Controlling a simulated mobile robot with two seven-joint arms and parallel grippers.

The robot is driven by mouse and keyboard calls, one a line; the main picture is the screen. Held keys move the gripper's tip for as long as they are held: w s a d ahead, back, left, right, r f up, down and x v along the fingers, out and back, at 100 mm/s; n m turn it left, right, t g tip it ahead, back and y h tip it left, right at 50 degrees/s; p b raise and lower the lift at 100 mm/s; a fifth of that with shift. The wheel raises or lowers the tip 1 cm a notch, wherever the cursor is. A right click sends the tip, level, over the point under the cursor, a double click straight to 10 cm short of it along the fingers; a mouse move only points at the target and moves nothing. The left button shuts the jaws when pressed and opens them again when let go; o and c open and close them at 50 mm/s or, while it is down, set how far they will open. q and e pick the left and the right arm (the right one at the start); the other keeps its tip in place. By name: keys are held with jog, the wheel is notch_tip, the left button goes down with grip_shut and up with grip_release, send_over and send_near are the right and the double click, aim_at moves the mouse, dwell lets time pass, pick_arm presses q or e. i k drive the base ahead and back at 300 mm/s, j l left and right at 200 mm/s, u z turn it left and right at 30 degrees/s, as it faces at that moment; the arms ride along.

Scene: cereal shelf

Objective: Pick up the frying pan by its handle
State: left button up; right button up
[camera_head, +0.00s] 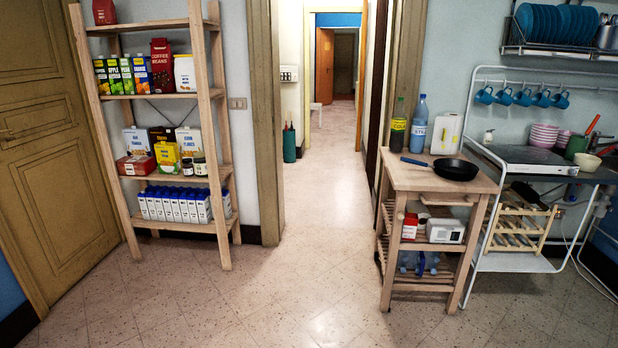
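A black frying pan (455,169) lies on top of a wooden kitchen cart (409,181) right of the middle of the head view. Its dark blue handle (415,162) points left across the cart top and slightly toward the back. Nothing is seen touching the pan. Neither of my grippers shows in this view.
A white kitchen unit with a stove (530,155) adjoins on the right. A wooden shelf (157,97) with groceries stands left. The floor (300,290) between is clear.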

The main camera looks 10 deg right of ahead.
aim_at(457, 169)
jog(key=i, duration=1.35)
jog(key=i+z, duration=0.15)
jog(key=i, duration=0.5)
jog(key=i+j+z, duration=0.1)
jog(key=i, duration=0.55)
jog(key=j, duration=0.1)
